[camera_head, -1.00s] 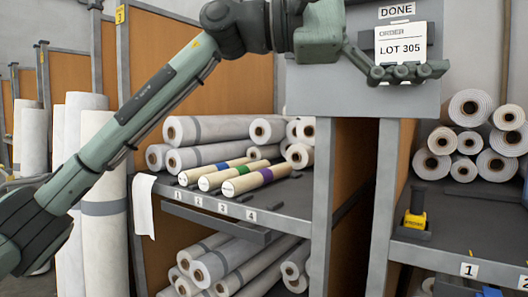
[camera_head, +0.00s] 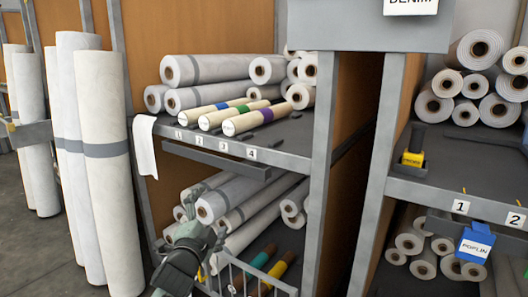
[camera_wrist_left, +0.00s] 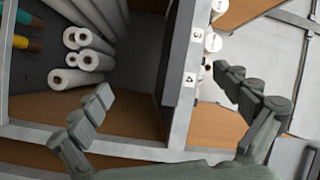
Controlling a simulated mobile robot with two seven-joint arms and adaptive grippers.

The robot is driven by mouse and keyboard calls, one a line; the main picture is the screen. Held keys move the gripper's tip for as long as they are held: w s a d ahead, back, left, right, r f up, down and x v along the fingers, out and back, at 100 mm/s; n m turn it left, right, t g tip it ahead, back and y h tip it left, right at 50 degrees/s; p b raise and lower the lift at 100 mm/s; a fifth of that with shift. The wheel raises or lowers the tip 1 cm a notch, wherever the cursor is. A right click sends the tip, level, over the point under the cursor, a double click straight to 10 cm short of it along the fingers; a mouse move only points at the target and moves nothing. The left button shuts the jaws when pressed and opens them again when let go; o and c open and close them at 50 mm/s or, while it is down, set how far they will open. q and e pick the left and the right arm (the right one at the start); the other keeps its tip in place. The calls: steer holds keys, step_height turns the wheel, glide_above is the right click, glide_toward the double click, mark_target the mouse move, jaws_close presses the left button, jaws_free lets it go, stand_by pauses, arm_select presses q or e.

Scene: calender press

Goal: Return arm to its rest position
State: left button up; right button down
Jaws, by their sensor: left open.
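My left arm comes in low in the head view, and its gripper (camera_head: 197,228) is in front of the lower shelf of fabric rolls, left of a wire basket (camera_head: 245,275). In the left wrist view the two fingers (camera_wrist_left: 165,85) are spread wide with nothing between them, so the gripper is open and empty. Behind the fingers are a grey shelf post and shelf edge with number labels. My right arm and gripper are not in view.
Three banded rolls (camera_head: 225,115) lie on the numbered shelf (camera_head: 290,158). Tall white rolls (camera_head: 103,165) stand at the left. A yellow-and-black stamp-like item (camera_head: 413,158) sits on the right shelf, above a blue POPLIN tag (camera_head: 476,243). Bare floor (camera_head: 50,240) shows at lower left.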

arm_select(q)
steer(key=s+a+f+n+g+y, duration=0.1)
steer(key=s+a+f+n+g, duration=0.2)
steer(key=s+f, duration=0.45)
steer(key=s+a+f+n+g+y, duration=0.1)
steer(key=s+a+f+n+g, duration=0.2)
steer(key=f, duration=0.8)
steer(key=s+a+f+n+g+y, duration=0.1)
steer(key=s+a+f+n+g, duration=0.15)
steer(key=s+f, duration=0.5)
steer(key=s+a+f+n+g, duration=0.2)
steer(key=s+f, duration=0.5)
steer(key=s, duration=0.4)
steer(key=s+a+f+n+g, duration=0.2)
steer(key=s+f+n+g, duration=0.1)
steer(key=s+f, duration=0.5)
steer(key=s+g, duration=0.1)
steer(key=s, duration=0.2)
steer(key=shift+s+a+f, duration=0.25)
steer(key=shift+s+a, duration=0.15)
steer(key=shift+g, duration=0.25)
